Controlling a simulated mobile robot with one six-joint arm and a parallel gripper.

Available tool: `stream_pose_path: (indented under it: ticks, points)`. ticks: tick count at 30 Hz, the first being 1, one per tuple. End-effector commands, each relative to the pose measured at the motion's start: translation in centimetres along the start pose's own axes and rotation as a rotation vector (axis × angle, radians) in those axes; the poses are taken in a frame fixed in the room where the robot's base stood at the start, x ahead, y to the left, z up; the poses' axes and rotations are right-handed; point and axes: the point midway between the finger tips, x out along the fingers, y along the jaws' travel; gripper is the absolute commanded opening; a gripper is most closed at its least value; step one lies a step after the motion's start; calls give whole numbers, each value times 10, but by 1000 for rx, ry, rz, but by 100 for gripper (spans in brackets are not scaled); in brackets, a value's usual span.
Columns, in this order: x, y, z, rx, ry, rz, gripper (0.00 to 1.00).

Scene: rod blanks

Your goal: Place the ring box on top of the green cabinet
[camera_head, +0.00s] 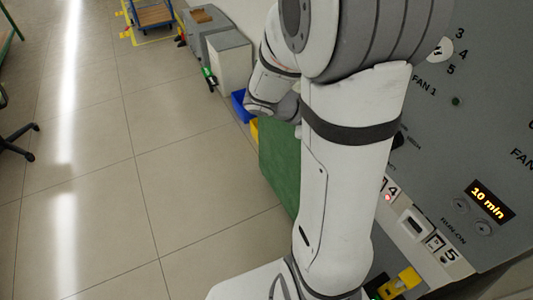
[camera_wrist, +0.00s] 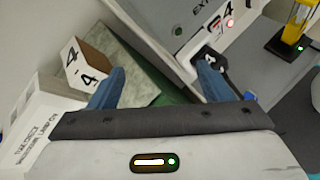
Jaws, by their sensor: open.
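The green cabinet (camera_head: 280,165) stands beside the grey panel in the head view, partly hidden behind my arm. The left finger overlaps the box in the picture; contact is unclear. The head view does not show the fingers.
A large grey panel (camera_head: 450,150) with FAN labels and a lit 10 min display fills the right side. A white box with print (camera_wrist: 45,125) is at the wrist view's left. Blue (camera_head: 243,105) and yellow bins stand near the cabinet.

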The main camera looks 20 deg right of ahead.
Motion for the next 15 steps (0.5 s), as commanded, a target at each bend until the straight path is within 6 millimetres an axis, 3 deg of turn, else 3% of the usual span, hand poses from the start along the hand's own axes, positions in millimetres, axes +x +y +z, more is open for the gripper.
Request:
stream_pose_path:
  ticks: [6,10,15]
  points:
    - [-67,-75,-6,416,399,-323,73]
    - [-115,-104,-15,621,621,-511,73]
    - [-161,-120,-18,784,813,-687,73]
